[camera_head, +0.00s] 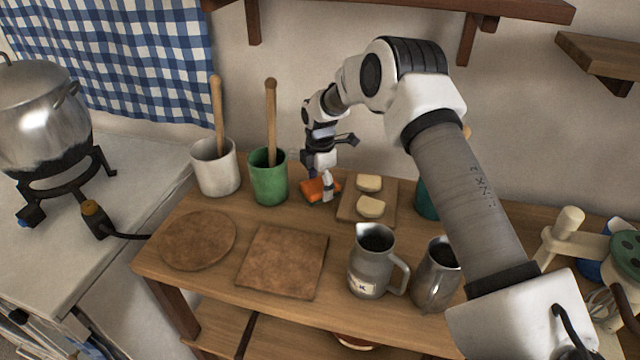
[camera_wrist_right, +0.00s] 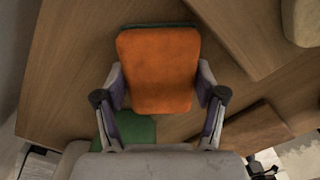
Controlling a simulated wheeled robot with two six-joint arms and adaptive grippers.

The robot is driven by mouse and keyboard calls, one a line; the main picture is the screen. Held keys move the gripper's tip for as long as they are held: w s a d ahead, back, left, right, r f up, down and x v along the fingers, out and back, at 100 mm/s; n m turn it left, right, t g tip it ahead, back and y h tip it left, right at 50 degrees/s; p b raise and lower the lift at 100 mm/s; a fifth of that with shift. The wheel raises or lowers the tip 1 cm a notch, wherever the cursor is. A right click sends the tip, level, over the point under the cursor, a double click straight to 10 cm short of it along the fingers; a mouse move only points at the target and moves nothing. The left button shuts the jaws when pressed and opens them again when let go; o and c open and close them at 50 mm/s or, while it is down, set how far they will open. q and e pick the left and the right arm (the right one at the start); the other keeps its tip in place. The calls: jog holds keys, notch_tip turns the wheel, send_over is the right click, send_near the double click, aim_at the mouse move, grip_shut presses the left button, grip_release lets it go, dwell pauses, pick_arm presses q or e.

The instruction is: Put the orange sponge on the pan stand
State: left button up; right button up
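The orange sponge (camera_wrist_right: 158,70) has a green underside that shows at its edge in the right wrist view. It lies between the two fingers of my right gripper (camera_wrist_right: 160,88), whose pads sit against its opposite sides. In the head view the sponge (camera_head: 313,190) is low over the wooden table, right of the green crock, partly hidden by the right gripper (camera_head: 322,188). I cannot tell if it touches the table. A round brown mat (camera_head: 198,240) and a square brown mat (camera_head: 283,262) lie at the table's left front; I cannot tell which is the pan stand. My left gripper is not in view.
A white crock (camera_head: 215,168) and a green crock (camera_head: 268,178) hold upright wooden handles. A board (camera_head: 383,212) with two pale pieces and metal jugs (camera_head: 372,262) stand right. A pot (camera_head: 40,115) sits on a black burner (camera_head: 65,185) at left. A shelf hangs above.

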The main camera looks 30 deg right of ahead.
aim_at(320, 183)
jog(key=o, duration=0.3)
jog(key=shift+o, duration=0.2)
jog(key=shift+r, duration=0.1)
notch_tip(320, 183, up, 8)
jog(key=shift+f+b, duration=0.2)
jog(key=shift+b, duration=0.2)
